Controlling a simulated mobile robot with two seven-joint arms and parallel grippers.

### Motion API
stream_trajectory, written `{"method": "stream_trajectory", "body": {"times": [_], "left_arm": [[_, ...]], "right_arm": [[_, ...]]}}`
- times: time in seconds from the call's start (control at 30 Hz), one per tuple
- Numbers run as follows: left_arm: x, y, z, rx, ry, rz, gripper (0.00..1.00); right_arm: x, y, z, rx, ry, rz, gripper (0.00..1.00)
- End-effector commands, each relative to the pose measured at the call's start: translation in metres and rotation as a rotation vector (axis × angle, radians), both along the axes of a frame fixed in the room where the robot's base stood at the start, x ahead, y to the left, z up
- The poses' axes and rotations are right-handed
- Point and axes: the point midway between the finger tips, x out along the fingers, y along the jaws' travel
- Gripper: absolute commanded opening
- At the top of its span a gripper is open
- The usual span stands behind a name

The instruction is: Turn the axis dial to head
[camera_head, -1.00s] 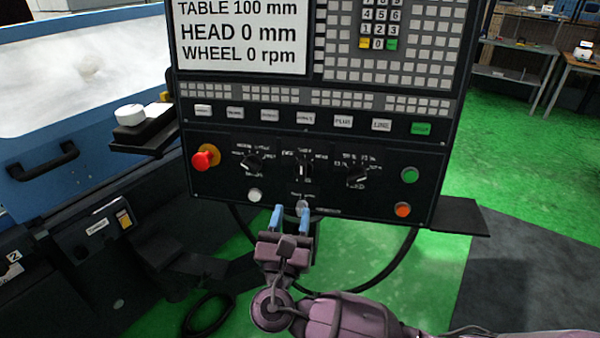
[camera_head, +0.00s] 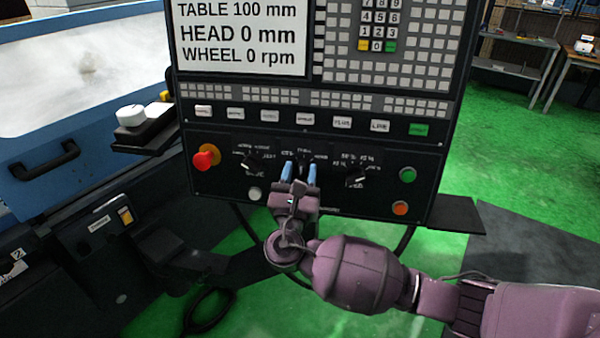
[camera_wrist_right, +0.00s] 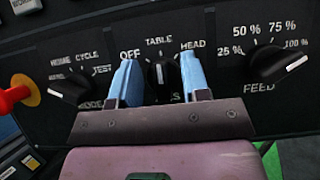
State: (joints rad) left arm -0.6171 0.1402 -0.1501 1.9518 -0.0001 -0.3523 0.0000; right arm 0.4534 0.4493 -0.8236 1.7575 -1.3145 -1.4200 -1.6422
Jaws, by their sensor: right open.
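The axis dial (camera_wrist_right: 161,74) is a small black knob on the dark control panel, with OFF, TABLE and HEAD printed around it. In the right wrist view its white mark points up at TABLE. In the head view the dial (camera_head: 302,166) is partly hidden by my right gripper. My right gripper (camera_head: 300,170) is open, with one blue finger on each side of the dial. In the right wrist view its fingers (camera_wrist_right: 157,65) stand apart from the knob, with gaps on both sides. My left gripper is not in view.
The mode dial (camera_wrist_right: 70,86) is left of the axis dial and the feed dial (camera_wrist_right: 270,62) is right. A red emergency knob (camera_head: 204,158) sticks out at the panel's left. The screen (camera_head: 240,38) reads TABLE 100 mm, HEAD 0 mm.

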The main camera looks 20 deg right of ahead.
Motion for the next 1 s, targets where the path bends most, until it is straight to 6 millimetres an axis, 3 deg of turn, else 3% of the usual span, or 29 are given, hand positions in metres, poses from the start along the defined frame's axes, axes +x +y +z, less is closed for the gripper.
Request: {"method": "stream_trajectory", "body": {"times": [0.07,0.33,0.67,1.0], "left_arm": [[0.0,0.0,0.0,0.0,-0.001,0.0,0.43],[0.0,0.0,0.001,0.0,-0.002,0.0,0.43],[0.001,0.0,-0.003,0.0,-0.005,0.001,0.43],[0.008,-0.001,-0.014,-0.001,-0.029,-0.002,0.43]], "right_arm": [[0.0,0.0,0.0,0.0,0.0,0.0,0.4],[0.0,0.0,0.0,0.0,0.0,0.0,0.0],[-0.001,0.0,-0.001,0.037,-0.019,-0.007,0.0],[-0.001,0.0,-0.004,0.231,-0.121,-0.047,0.0]]}}
